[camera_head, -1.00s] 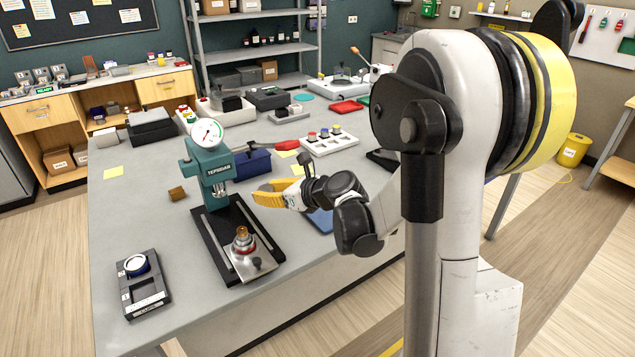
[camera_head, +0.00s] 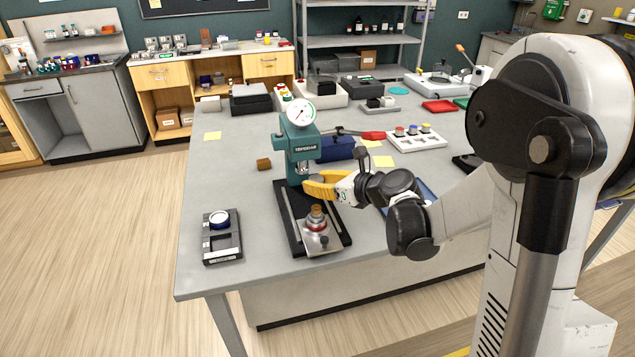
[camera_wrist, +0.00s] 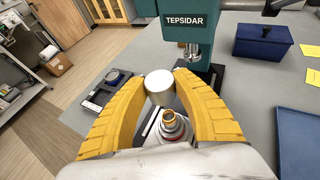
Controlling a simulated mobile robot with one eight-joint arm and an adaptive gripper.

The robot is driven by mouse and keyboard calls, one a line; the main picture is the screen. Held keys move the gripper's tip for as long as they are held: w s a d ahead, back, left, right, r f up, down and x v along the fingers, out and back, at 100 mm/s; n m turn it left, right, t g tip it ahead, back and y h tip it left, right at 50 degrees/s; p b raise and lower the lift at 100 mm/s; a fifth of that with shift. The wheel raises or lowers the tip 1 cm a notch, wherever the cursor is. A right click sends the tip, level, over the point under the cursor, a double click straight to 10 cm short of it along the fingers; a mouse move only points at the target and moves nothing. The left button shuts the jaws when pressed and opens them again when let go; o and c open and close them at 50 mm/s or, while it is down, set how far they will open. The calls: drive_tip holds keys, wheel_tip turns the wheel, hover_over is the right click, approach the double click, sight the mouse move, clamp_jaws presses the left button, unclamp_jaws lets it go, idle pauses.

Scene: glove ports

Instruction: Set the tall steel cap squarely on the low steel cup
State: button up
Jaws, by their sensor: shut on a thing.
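The tall steel cap (camera_wrist: 160,86) is a plain bright cylinder between the fingertips in the wrist view. My gripper (camera_wrist: 161,88), with yellow ribbed fingers, is shut on it. In the head view my gripper (camera_head: 306,190) is in front of the teal press column, and I cannot make out the cap there. The low steel cup (camera_wrist: 173,127) shows just below the cap in the wrist view, with a brass-coloured part inside and a red ring around it. It also shows in the head view (camera_head: 316,222), on a steel plate on the press base. The cap is apart from it.
The teal press (camera_head: 301,148) with a dial gauge and a red-tipped lever stands close behind my fingers. A black tray (camera_head: 222,244) with a round blue-and-white piece lies left of its base. A blue box (camera_head: 338,148) stands behind right.

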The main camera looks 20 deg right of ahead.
sight(319, 209)
drive_tip(key=shift+f+b, duration=2.3)
drive_tip(key=shift+f, duration=0.5)
drive_tip(key=shift+f+b, duration=1.8)
drive_tip(key=shift+b, duration=0.2)
drive_tip(key=o, duration=1.2)
drive_tip(key=v, duration=1.2)
